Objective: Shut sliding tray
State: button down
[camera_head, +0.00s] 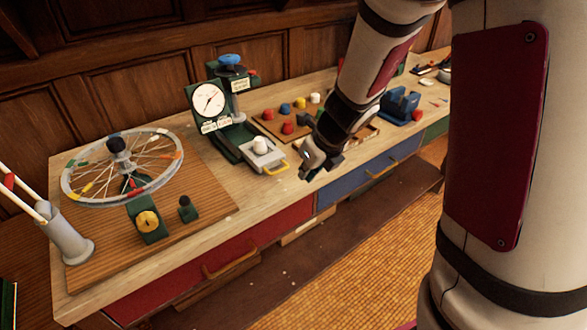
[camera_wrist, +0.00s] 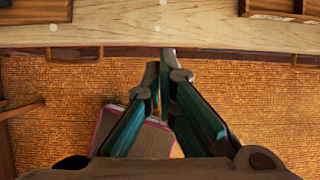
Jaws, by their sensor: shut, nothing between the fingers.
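A pale grey sliding tray (camera_head: 263,157) with a yellow handle (camera_head: 278,167) sticks out from the front of a green dial press (camera_head: 222,110). A white knobbed piece (camera_head: 260,145) sits on it. My gripper (camera_head: 306,175) is right of the tray, apart from it, near the table's front edge. In the wrist view my gripper (camera_wrist: 163,70) is shut and empty, with its fingertips close to the table edge. The tray cannot be made out in the wrist view.
A spoked wheel (camera_head: 122,168) stands on a wooden board at the left. A peg board (camera_head: 281,128) with coloured knobs and a blue block (camera_head: 400,104) lie behind and right of my gripper. Red (camera_head: 215,250) and blue (camera_head: 365,172) drawer fronts line the table below.

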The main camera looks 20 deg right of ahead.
jog(key=b+x, duration=0.5)
jog(key=x, duration=0.3)
jog(key=shift+w+f, duration=0.1)
jog(key=shift+f, duration=0.25)
jog(key=w+p, duration=0.1)
jog(key=w+a, duration=0.1)
jog(key=shift+w+r+p, duration=0.25)
jog(key=shift+r+p, duration=0.05)
jog(key=shift+r, duration=0.1)
jog(key=shift+w+a, duration=0.15)
jog(key=shift+w, duration=0.45)
